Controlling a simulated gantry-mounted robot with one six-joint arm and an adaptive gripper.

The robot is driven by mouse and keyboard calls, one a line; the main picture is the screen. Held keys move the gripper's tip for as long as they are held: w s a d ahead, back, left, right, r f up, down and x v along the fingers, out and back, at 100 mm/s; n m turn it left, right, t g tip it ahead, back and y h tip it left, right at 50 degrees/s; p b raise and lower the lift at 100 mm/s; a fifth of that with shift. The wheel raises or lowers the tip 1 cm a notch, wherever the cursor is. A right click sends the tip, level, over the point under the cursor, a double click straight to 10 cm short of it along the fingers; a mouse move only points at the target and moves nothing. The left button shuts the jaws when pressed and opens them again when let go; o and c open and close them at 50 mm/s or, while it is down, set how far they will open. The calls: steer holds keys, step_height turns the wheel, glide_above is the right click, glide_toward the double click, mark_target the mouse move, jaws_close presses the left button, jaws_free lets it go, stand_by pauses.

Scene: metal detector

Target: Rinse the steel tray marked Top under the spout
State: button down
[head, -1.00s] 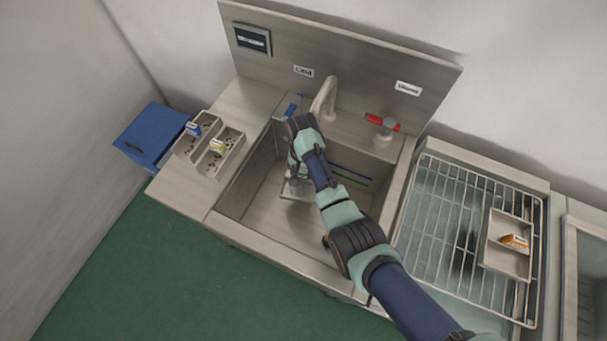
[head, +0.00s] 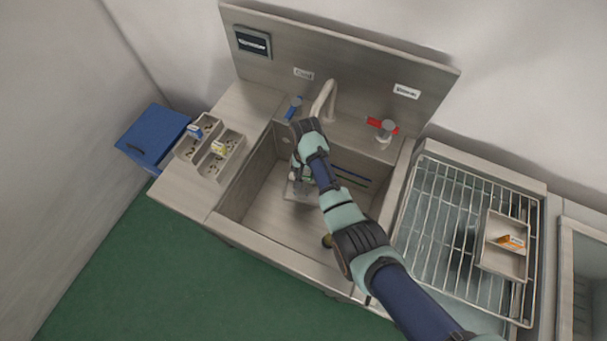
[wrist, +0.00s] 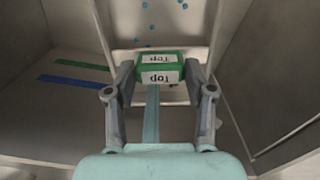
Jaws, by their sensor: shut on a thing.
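My gripper (wrist: 160,95) is shut on a green block with white labels reading Top (wrist: 160,68), on the steel tray (wrist: 150,18). Several small blue specks lie on the tray's surface. In the head view the tray (head: 299,193) is held inside the sink basin, partly hidden by my gripper (head: 300,178). The curved spout (head: 328,97) stands behind and above my wrist. A pale blue vertical strip (wrist: 152,118) shows between the fingers; I cannot tell whether it is water.
A blue tap handle (head: 293,108) and a red one (head: 382,126) flank the spout. The sink's walls (head: 240,193) surround the tray. Two small trays (head: 222,168) stand on the left counter. A wire rack (head: 440,230) with another tray (head: 490,262) is at right.

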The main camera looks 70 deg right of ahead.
steer(key=shift+w+d, duration=0.15)
steer(key=shift+w, duration=0.4)
steer(key=shift+s+r, duration=0.1)
steer(key=shift+s+r+p, duration=0.1)
steer(key=shift+s+p, duration=0.5)
steer(key=shift+s, duration=0.15)
